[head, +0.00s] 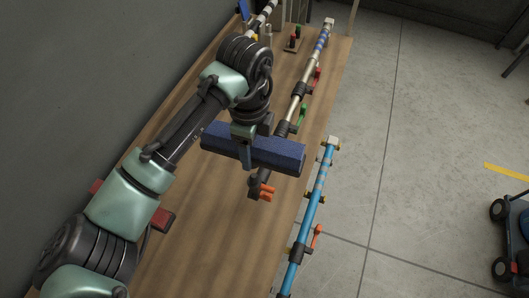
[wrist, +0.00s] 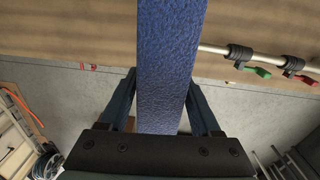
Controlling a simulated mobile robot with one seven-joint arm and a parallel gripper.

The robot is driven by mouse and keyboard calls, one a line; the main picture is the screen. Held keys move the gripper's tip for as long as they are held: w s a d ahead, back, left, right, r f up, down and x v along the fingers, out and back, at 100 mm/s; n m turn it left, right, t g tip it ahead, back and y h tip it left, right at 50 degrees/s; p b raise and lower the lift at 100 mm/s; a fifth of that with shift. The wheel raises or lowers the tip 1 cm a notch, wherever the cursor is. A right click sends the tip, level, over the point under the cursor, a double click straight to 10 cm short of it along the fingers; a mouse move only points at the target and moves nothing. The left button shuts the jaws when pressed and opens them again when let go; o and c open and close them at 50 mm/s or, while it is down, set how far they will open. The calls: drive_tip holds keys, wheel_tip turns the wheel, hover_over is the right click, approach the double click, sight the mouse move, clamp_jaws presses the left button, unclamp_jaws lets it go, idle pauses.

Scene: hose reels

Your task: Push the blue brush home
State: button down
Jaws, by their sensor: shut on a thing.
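The blue brush (head: 275,153) is a long, dark blue bar with a rough surface. My gripper (head: 245,152) is shut on it near its middle and holds it crosswise over the wooden bench. In the wrist view the brush (wrist: 168,60) runs up the picture between the two fingers of my gripper (wrist: 162,85). Its far end leaves the top of that view. In the head view the brush covers part of a silver pole (head: 304,82). I cannot tell which place is the brush's home, nor whether the brush touches anything below.
The silver pole carries black clamps with green and red levers, and an orange-tipped fitting (head: 264,190) at its near end. A light blue pole (head: 311,207) lies along the bench's right edge. The bench (head: 215,225) is bare in front. A blue wheeled cart (head: 523,235) stands on the floor.

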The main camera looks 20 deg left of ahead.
drive_tip(key=shift+m, duration=0.3)
drive_tip(key=b, duration=0.5)
hover_over(254, 175)
wheel_tip(254, 175, down, 5)
drive_tip(key=shift+f, duration=0.25)
drive_tip(key=shift+p, duration=0.6)
idle(1.0)
drive_tip(key=shift+f+b, duration=1.55)
drive_tip(key=shift+f, duration=0.75)
unclamp_jaws()
